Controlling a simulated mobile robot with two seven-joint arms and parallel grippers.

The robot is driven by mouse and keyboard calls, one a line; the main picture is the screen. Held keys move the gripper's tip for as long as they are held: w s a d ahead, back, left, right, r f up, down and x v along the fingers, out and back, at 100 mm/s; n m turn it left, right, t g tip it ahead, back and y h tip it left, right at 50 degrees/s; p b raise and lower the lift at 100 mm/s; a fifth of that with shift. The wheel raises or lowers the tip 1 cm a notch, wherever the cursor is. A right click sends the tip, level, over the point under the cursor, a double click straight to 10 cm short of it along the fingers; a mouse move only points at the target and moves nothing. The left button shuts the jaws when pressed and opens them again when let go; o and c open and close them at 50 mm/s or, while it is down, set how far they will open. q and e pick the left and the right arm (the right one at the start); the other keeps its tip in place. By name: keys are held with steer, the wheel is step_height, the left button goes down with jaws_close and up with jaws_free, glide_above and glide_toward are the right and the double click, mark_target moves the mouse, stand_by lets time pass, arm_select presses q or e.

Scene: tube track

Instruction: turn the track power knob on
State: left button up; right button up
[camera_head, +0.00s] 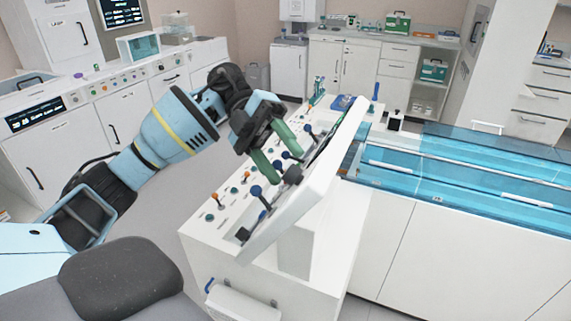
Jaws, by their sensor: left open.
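The white control console (222,240) stands in the middle, with knobs and ball-topped levers on its sloped top. A dark round knob (293,175) sits near the tilted white panel (310,190); I cannot tell whether it is the track power knob. My left gripper (284,166) reaches in from the left, its green fingers open and pointing down at the console top. Its fingertips are close to the dark knob and a blue-topped lever; I cannot tell if they touch. The fingers hide part of the console top. My right gripper is out of view.
Blue ball-topped (256,191) and orange-topped (214,196) levers stand up near the gripper. The tilted panel rises just right of it. A blue-covered track (460,170) runs off to the right. White cabinets (130,105) line the left; grey floor lies between.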

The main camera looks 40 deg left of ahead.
arm_select(q)
steer(key=v, duration=0.6)
steer(key=shift+b, duration=0.35)
steer(key=shift+s+d+f, duration=0.1)
